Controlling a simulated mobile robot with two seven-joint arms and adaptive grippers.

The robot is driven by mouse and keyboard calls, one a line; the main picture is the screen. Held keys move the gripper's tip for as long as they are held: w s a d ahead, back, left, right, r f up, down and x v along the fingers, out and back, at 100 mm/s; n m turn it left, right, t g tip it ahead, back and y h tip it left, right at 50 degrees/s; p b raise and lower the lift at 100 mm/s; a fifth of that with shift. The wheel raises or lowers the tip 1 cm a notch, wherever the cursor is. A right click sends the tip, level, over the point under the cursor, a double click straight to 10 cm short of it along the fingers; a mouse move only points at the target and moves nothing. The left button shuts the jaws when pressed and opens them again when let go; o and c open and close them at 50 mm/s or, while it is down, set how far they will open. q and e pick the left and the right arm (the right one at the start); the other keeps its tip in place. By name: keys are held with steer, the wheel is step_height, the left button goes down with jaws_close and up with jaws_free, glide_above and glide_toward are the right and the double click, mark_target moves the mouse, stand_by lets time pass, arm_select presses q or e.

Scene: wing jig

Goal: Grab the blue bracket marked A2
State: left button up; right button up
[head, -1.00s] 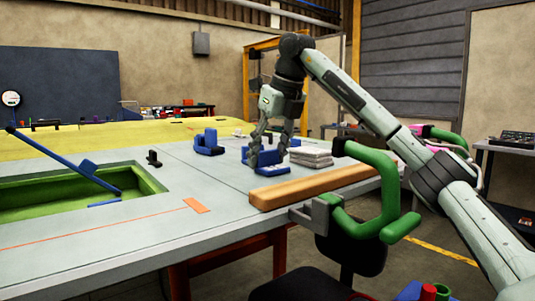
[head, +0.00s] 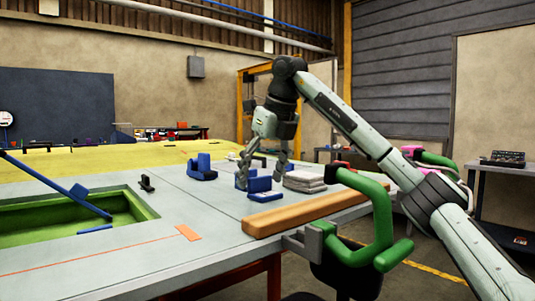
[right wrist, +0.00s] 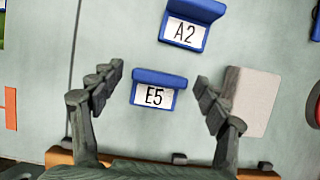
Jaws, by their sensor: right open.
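In the right wrist view, the blue bracket marked A2 (right wrist: 203,9) lies on the table at the top, with its white label readable. It is beyond my fingertips and apart from them. A blue bracket marked E5 (right wrist: 160,77) lies nearer, in view between the fingers. My right gripper (right wrist: 158,80) is open and holds nothing. In the head view my right gripper (head: 260,180) reaches down over the table, beside a blue bracket (head: 264,186). Another blue bracket (head: 202,168) stands farther left. The labels cannot be read in the head view. My left gripper is not in view.
A grey-white stack (head: 304,180) lies right of the gripper. A wooden bar (head: 300,213) and green clamp (head: 372,220) are at the table's near edge. A green-lined recess (head: 120,204) with a blue strip is at left. The table between recess and bar is mostly clear.

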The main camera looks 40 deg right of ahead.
mark_target(272, 195)
steer(key=v, duration=0.9)
steer(key=shift+s+r, duration=0.15)
steer(key=shift+r, duration=0.2)
steer(key=shift+o, duration=0.5)
steer(key=shift+s+r, duration=0.25)
steer(key=shift+r, duration=0.25)
steer(key=shift+m, duration=0.4)
steer(key=w+f, duration=0.1)
steer(key=w, duration=0.2)
steer(key=w+d+f, duration=0.1)
steer(key=w, duration=0.3)
steer(key=w+f, duration=0.2)
steer(key=w, duration=0.1)
steer(key=shift+w+d, duration=0.3)
steer(key=shift+d, duration=0.1)
steer(key=x, duration=0.5)
steer(key=shift+f, duration=0.1)
steer(key=x, duration=0.2)
steer(key=shift+w+a+f, duration=0.1)
steer(key=shift+w+f, duration=0.05)
steer(key=shift+f, duration=0.1)
steer(key=c, duration=1.3)
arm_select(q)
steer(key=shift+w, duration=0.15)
